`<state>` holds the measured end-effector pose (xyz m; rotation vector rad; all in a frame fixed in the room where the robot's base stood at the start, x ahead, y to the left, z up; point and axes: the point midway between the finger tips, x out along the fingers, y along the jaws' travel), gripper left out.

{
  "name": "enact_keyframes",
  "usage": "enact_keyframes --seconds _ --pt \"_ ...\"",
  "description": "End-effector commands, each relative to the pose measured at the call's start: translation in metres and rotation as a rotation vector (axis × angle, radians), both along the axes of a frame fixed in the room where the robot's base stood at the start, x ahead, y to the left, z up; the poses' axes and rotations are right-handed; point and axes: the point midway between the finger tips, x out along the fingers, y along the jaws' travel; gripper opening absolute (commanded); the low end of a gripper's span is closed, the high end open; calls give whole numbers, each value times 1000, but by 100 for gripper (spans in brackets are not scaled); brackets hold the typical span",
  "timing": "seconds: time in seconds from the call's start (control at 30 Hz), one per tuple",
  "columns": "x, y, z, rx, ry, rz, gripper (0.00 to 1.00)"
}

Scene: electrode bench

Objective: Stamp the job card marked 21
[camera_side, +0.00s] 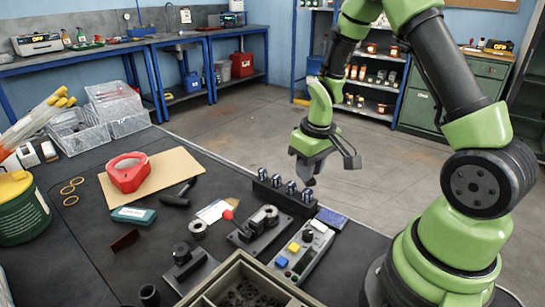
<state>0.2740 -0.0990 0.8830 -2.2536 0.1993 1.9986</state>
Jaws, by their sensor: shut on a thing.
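My gripper (309,181) is above the right end of a black rack (272,196). It is shut, pointing down, on what looks like the rightmost silver-topped piece (307,195); its fingers partly hide the contact. Several similar silver-and-blue pieces (277,181) stand upright in the rack, to the left of the gripper. A small flat blue pad or box (331,217) lies to the right of the rack. A pale card-like piece (212,211) lies left of the rack, with a red-tipped thing (228,214) at its edge. No number 21 is readable.
A grey control box (302,250) with coloured buttons and a black fixture (259,229) stand in front of the rack. A tray (232,271) is at the front.

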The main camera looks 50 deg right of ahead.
Motion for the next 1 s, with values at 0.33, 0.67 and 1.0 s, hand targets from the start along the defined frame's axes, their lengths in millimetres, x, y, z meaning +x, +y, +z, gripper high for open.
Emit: enact_keyframes --seconds 0.33,0.67,1.0 --pt "-63 -1 2 -6 1 -204 9" --pt "-67 -1 -23 -9 8 -212 9" --pt "-66 -1 -53 -4 4 -212 9"
